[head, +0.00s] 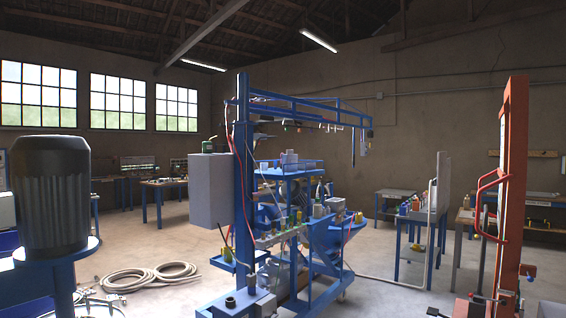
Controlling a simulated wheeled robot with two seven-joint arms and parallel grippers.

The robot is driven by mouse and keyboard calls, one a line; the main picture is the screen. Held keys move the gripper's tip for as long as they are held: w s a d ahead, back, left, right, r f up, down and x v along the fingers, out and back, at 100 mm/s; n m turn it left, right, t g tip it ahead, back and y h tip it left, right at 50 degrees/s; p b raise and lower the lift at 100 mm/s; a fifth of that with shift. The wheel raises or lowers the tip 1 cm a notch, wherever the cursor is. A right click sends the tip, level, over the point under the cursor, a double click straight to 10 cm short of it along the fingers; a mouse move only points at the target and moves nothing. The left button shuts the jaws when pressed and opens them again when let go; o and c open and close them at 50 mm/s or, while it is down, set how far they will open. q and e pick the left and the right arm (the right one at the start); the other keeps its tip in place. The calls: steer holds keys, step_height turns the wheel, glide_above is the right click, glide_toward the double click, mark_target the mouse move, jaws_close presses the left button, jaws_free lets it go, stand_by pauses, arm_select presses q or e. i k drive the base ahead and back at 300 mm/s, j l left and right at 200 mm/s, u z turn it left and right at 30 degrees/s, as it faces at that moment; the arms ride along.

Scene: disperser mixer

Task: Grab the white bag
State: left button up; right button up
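I cannot make out a white bag for certain in the head view. A pale white object (552,310) is cut off by the bottom edge at the far right, and I cannot tell what it is. Another whitish object (6,210) is cut off at the left edge. Neither of my grippers is in view.
A blue machine frame (243,180) with cluttered shelves stands in the middle. A dark ribbed motor (50,195) is close at left, an orange-red column (512,190) close at right. Coiled hoses (150,276) lie on the floor. Workbenches (165,183) line the back.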

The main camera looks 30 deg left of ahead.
mark_target(289, 157)
steer(key=i+u, duration=0.2)
steer(key=i, duration=0.95)
steer(key=i+l+u, duration=0.15)
steer(key=i, duration=1.05)
steer(key=i+u, duration=0.2)
steer(key=i, duration=0.7)
steer(key=i+l+u, duration=0.2)
steer(key=i, duration=0.7)
steer(key=i+l+u, duration=0.1)
steer(key=i+u, duration=0.25)
steer(key=i+l+u, duration=0.25)
steer(key=i+u, duration=0.15)
steer(key=i, duration=0.15)
steer(key=i+l+u, duration=0.45)
steer(key=l, duration=0.2)
steer(key=i+l+u, duration=0.1)
steer(key=l, duration=0.2)
steer(key=i+l+u, duration=0.2)
steer(key=l, duration=0.45)
steer(key=i, duration=0.1)
